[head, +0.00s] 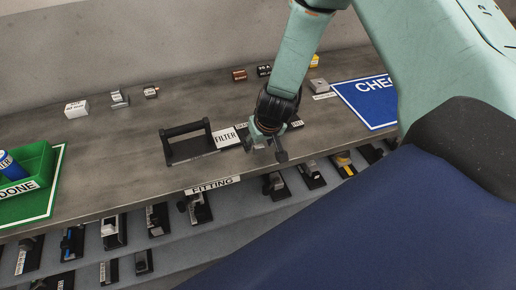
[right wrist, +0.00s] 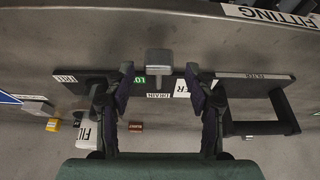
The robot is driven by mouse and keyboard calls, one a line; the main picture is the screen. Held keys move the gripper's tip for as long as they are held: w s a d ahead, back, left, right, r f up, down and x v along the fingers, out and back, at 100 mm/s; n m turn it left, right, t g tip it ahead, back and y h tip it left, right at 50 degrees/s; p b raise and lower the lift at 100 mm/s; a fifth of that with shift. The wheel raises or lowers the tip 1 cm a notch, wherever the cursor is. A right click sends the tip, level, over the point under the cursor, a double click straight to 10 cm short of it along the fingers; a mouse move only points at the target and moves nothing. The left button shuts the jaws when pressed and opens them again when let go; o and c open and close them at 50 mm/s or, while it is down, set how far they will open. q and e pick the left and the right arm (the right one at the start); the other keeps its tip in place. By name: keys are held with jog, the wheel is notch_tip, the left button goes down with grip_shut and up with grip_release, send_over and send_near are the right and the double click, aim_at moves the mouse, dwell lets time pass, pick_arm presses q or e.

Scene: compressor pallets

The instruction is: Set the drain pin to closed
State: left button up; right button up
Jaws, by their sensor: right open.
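The drain pin (right wrist: 159,62) shows in the right wrist view as a grey block on a short stem at the dark base plate (right wrist: 240,78). A DRAIN label (right wrist: 158,95) and a partly hidden green label (right wrist: 139,80) are beside it. My right gripper (right wrist: 159,76) is open, with one finger on each side of the pin and a gap to both. In the head view my right gripper (head: 266,147) is low over the bench's front part, and it hides the pin. My left gripper is not in view.
A black handle (head: 187,141) stands on the plate left of the gripper, by the FILTER label (head: 226,137). A green DONE tray (head: 36,172) is at left and a blue CHECK mat (head: 368,100) at right. Small parts line the bench's back; parts fill the shelf below.

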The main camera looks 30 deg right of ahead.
jog(key=shift+w+f, duration=0.2)
jog(key=shift+f, duration=0.25)
jog(key=shift+d+f, duration=0.15)
jog(key=shift+d, duration=0.1)
jog(key=shift+s, duration=0.15)
jog(key=shift+a, duration=0.25)
jog(key=c, duration=0.3)
jog(key=shift+d, duration=0.1)
jog(key=c, duration=0.3)
jog(key=shift+d, duration=0.15)
jog(key=c, duration=0.3)
grip_shut()
